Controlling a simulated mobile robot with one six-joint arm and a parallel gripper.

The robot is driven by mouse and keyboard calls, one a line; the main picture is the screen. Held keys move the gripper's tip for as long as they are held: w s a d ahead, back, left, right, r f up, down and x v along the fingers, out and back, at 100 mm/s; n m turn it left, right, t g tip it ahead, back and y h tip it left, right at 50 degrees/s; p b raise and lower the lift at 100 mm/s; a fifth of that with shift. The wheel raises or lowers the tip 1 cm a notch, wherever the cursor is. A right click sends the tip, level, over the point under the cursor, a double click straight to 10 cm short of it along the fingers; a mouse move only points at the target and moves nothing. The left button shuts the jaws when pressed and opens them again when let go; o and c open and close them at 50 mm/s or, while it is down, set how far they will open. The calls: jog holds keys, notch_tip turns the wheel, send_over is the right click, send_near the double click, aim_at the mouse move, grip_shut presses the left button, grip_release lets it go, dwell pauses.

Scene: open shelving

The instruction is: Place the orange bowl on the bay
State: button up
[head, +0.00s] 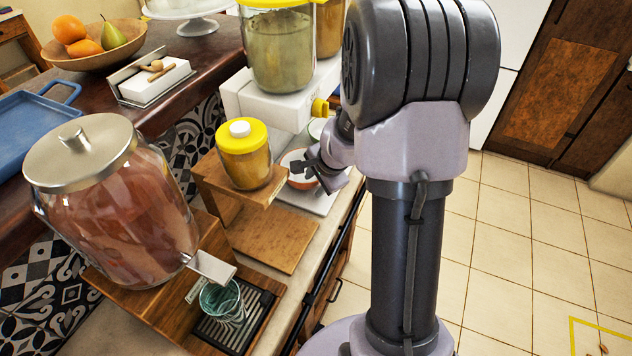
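The orange bowl (299,184), pale inside with an orange-brown outer wall, shows in the head view at the middle, over a white tray. My gripper (310,164) is at the bowl's right side, its dark fingers overlapping the rim and hiding part of it. I cannot tell whether the fingers hold the bowl, or how far apart they are. The bay is not clearly marked; an empty wooden board (272,238) lies in front of the bowl, beside a low wooden shelf (238,185).
A yellow-lidded jar (244,155) stands on the low shelf. A large glass dispenser (120,205) stands at the left, with a glass (222,302) on a drip tray below its spout. A white dispenser (270,103) stands behind the bowl.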

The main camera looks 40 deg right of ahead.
jog(key=p+v, duration=0.6)
jog(key=v, duration=0.6)
jog(key=shift+r, duration=0.1)
